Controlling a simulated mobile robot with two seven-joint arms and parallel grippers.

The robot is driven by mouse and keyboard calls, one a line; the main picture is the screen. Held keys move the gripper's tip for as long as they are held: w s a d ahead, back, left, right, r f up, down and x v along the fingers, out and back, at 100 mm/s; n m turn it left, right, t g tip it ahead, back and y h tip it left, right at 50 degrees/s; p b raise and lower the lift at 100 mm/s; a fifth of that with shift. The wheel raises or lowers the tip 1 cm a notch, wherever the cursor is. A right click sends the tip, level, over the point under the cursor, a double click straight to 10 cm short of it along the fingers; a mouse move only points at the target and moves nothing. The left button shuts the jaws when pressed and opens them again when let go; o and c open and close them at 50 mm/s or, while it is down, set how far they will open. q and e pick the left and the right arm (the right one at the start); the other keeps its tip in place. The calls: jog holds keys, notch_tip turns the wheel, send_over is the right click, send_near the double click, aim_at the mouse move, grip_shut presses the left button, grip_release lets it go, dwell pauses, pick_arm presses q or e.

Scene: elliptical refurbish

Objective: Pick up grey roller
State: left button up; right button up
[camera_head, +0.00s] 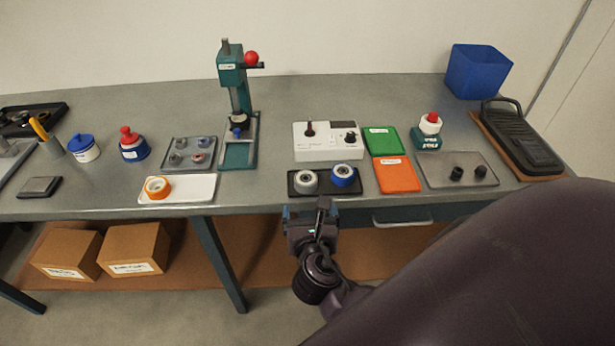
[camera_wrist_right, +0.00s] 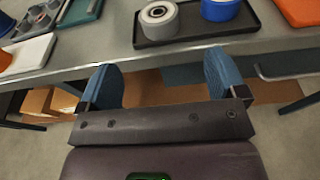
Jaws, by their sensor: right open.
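The grey roller (camera_head: 306,180) lies on the left part of a small black tray (camera_head: 326,191) near the table's front edge. A blue roller (camera_head: 343,175) is beside it on the right. In the right wrist view the grey roller (camera_wrist_right: 159,14) and the blue roller (camera_wrist_right: 219,8) show at the top, on the black tray (camera_wrist_right: 185,37). My right gripper (camera_head: 305,212) is just in front of the table edge, before the tray. In its wrist view the blue fingers (camera_wrist_right: 163,82) are wide apart with nothing between them. My left gripper is not in view.
A white tray with an orange roller (camera_head: 158,187) lies to the left. Behind the black tray is a white box with knobs (camera_head: 328,141). Green (camera_head: 381,141) and orange (camera_head: 397,174) pads lie to the right. A teal press (camera_head: 236,110) stands behind left.

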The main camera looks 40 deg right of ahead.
aim_at(306, 176)
jog(key=x, duration=0.4)
jog(key=shift+w+d, duration=0.6)
jog(key=shift+w, duration=0.2)
jog(key=x, duration=0.3)
jog(key=shift+w+r, duration=0.25)
jog(key=shift+r, duration=0.05)
jog(key=shift+w+d+f, duration=0.15)
jog(key=shift+w+d, duration=0.2)
jog(key=shift+w, duration=0.15)
jog(key=c, duration=1.1)
jog(key=shift+o, duration=0.2)
